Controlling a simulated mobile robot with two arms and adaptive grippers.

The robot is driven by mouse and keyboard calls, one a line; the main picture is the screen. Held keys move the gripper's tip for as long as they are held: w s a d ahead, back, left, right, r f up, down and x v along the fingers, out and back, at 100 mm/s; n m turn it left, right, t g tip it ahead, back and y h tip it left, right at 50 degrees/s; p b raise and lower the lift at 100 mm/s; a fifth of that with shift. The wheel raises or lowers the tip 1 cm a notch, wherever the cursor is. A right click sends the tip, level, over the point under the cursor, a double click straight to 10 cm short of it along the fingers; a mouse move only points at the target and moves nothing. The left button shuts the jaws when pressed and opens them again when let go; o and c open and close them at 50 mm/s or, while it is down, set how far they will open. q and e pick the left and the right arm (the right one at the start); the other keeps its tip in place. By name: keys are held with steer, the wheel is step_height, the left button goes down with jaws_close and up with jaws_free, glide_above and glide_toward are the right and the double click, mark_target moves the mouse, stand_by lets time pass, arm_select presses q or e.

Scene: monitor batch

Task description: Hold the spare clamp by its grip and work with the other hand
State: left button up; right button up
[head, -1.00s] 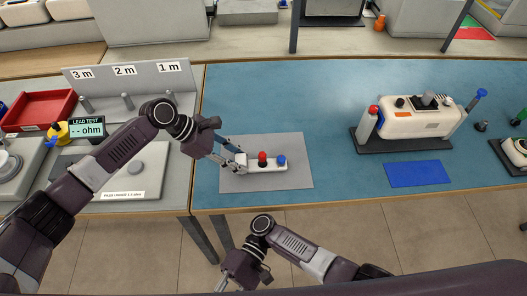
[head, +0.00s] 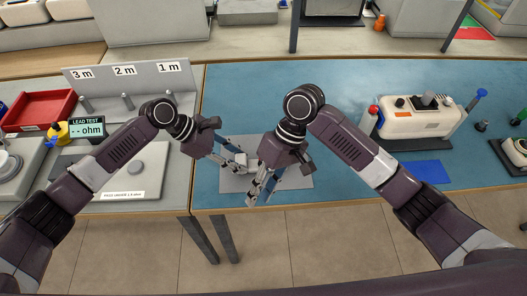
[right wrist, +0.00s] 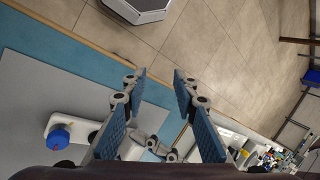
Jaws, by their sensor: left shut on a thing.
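The spare clamp, a white bar with a blue knob (right wrist: 58,137), lies on or just over the grey mat (head: 297,182). Its white body also shows in the right wrist view (right wrist: 86,130). My left gripper (head: 238,163) is shut on the clamp's left end. My right gripper (head: 262,190) is open and empty, in front of the clamp in the head view, and hides most of it there. In the right wrist view the right fingertips (right wrist: 158,77) stand apart with nothing between them. The red knob is hidden now.
A white device (head: 412,120) with a red-topped post and a blue-ended lever stands right on the blue bench (head: 240,95). A blue pad (head: 428,171) lies before it. A lead test display (head: 87,128) and red tray (head: 38,110) are at left. The bench behind the mat is clear.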

steer(key=w+d+r+m+t, duration=0.1)
steer(key=w+d+r+t, duration=0.45)
steer(key=w+r, duration=0.4)
steer(key=shift+t+h, duration=0.35)
steer(key=shift+h, duration=0.05)
steer(key=shift+w+x, duration=0.2)
steer(key=shift+x, duration=1.55)
steer(key=shift+w+x, duration=0.25)
steer(key=shift+x, duration=1.45)
steer(key=shift+w+x, duration=0.2)
steer(key=shift+x, duration=1.55)
steer(key=shift+r, duration=0.15)
steer(key=shift+c, duration=0.7)
jaws_close()
steer(key=shift+r, duration=0.1)
step_height(320, 180, up, 12)
steer(key=w+d, duration=0.1)
steer(key=d, duration=0.1)
steer(key=shift+w, duration=0.2)
